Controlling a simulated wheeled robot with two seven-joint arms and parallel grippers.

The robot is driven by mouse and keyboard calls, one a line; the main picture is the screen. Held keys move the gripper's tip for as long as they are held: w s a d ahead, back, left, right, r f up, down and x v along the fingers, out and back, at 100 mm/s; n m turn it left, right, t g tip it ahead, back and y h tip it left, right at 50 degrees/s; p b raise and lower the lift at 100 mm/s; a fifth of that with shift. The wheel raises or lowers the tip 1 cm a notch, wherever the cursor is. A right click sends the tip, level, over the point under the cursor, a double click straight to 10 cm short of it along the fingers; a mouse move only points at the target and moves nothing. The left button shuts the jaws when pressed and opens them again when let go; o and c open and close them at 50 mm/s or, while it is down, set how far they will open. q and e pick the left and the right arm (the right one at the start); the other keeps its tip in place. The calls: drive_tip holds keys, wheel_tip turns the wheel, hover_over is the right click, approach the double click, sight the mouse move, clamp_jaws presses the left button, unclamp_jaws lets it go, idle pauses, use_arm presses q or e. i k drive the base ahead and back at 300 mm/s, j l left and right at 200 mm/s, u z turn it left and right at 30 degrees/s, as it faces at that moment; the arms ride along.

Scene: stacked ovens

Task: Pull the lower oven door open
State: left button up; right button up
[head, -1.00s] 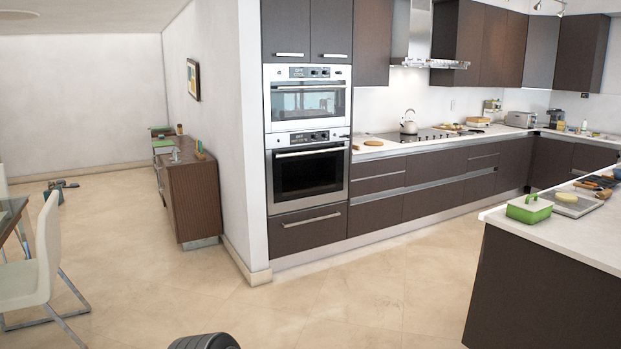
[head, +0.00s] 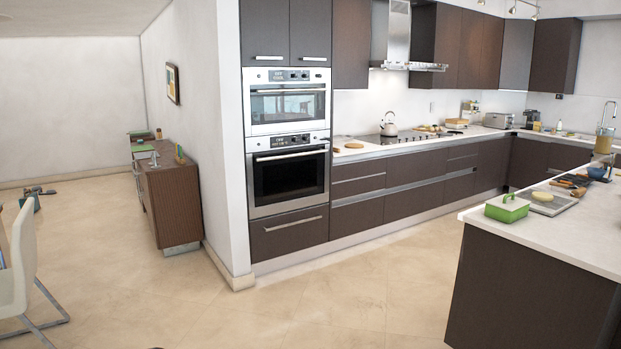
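Two ovens are stacked in a tall dark cabinet left of centre in the head view. The lower oven door (head: 290,180) is shut, with a dark window and a horizontal metal handle (head: 291,154) along its top. The upper oven (head: 287,105) above it is also shut. A control panel (head: 292,140) sits between the two doors. Neither of my grippers is in view.
Open tiled floor (head: 300,305) lies before the ovens. A kitchen island (head: 530,290) with a green box (head: 506,208) on top stands at right. A wall corner and wooden sideboard (head: 172,203) are at left, with a white chair (head: 18,262) nearer.

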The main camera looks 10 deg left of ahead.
sight(282, 180)
drive_tip(key=i, duration=5.55)
drive_tip(key=i+u, duration=0.15)
drive_tip(key=i, duration=0.25)
